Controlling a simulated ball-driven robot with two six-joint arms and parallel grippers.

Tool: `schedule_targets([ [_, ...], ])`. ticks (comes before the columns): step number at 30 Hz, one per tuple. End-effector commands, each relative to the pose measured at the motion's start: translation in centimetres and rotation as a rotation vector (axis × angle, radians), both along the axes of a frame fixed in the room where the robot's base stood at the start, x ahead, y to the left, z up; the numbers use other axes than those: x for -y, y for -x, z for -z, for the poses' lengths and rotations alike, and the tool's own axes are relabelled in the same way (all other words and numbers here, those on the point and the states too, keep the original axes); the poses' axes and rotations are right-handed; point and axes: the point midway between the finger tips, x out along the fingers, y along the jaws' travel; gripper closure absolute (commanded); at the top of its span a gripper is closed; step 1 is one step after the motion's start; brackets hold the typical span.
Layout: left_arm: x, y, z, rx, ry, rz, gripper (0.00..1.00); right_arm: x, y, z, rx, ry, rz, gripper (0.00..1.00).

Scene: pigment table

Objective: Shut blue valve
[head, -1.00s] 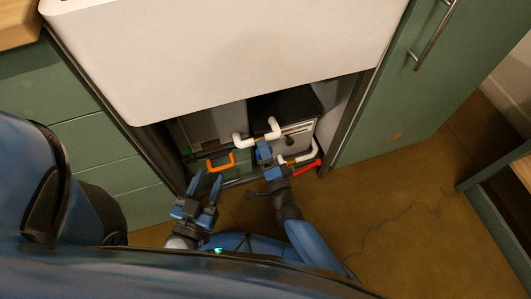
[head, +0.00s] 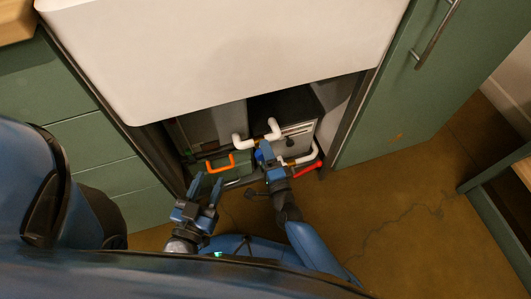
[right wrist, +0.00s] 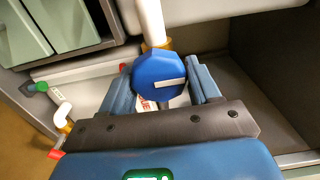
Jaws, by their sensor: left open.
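The blue valve (right wrist: 158,76) is a round blue knob with a white bar on its face, on a white pipe with a brass fitting in the right wrist view. My right gripper (right wrist: 162,88) has one finger on each side of the knob. I cannot tell whether the fingers touch it. In the head view my right gripper (head: 268,158) is at the pipes under the sink and mostly hides the blue valve (head: 257,155). My left gripper (head: 207,188) is open and empty, in front of the cabinet opening, left of the right gripper.
An orange handle (head: 220,163) is left of the valve, and a red handle (head: 310,169) is to its right. White pipes (head: 273,128) run behind. The white sink (head: 220,55) overhangs the opening. The floor (head: 400,210) at the right is clear.

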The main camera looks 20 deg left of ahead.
Motion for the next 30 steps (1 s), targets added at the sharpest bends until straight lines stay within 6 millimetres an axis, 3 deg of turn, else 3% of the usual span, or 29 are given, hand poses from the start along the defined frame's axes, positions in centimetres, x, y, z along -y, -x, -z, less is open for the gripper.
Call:
schedule_targets([
  [1,0.0,0.0,0.0,0.0,0.0,0.0,0.56,0.1,0.0,0.0,0.0,0.0,0.002,0.31],
  [4,0.0,0.0,0.0,0.0,0.0,0.0,0.56,0.0,0.0,0.0,0.0,0.0,0.001,0.18],
  [17,0.0,0.0,-0.3,0.0,0.0,0.0,0.56,0.4,0.7,-0.1,0.0,0.002,-0.001,0.18],
  [30,0.0,0.0,-2.4,0.0,0.0,0.0,0.56,4.3,6.5,-0.1,-0.001,0.003,-0.002,0.18],
])
